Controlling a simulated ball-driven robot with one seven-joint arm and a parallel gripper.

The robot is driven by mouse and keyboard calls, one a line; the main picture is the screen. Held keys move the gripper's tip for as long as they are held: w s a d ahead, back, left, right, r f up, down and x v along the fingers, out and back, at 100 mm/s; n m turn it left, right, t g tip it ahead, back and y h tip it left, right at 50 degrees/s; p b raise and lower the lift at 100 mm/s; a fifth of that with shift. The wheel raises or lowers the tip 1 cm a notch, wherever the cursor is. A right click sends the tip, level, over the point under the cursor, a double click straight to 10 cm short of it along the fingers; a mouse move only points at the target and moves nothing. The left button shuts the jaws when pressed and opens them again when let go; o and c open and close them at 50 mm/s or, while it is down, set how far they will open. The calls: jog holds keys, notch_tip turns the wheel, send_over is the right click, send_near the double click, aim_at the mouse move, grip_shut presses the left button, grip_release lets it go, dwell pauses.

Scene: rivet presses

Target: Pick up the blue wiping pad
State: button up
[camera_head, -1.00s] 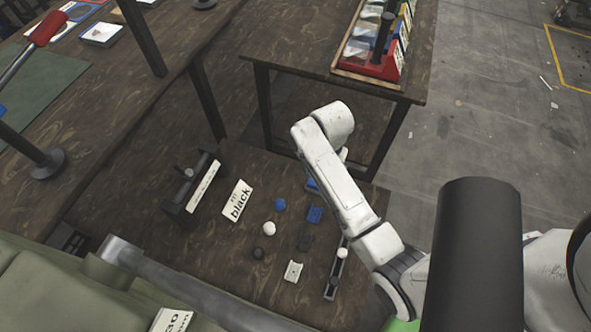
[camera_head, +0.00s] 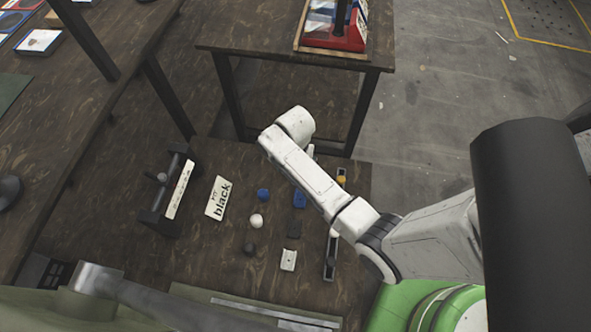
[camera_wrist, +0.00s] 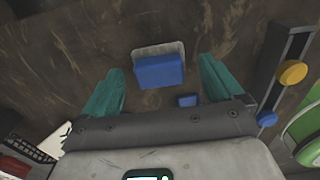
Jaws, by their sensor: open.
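The blue wiping pad, a blue block with a pale grey layer at its far edge, lies on the dark wooden surface in the wrist view (camera_wrist: 160,71). A blue pad also shows in the head view (camera_head: 299,200), right of the blue ball. My gripper (camera_wrist: 162,73) is open, with its teal fingers left and right of the pad. The pad appears between them in the picture; I cannot tell the height gap. I see no contact. In the head view my arm hides the gripper.
A smaller blue piece (camera_wrist: 187,100) lies near the right finger. A dark rail with yellow and blue knobs (camera_wrist: 285,75) stands at right. Blue (camera_head: 263,195), white (camera_head: 256,221) and black (camera_head: 248,249) balls, a black pad (camera_head: 294,229) and a white pad (camera_head: 288,260) lie nearby.

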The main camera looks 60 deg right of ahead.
jog(key=shift+f, duration=0.55)
jog(key=c, duration=1.1)
jog(key=shift+c, duration=0.2)
jog(key=shift+r, duration=0.1)
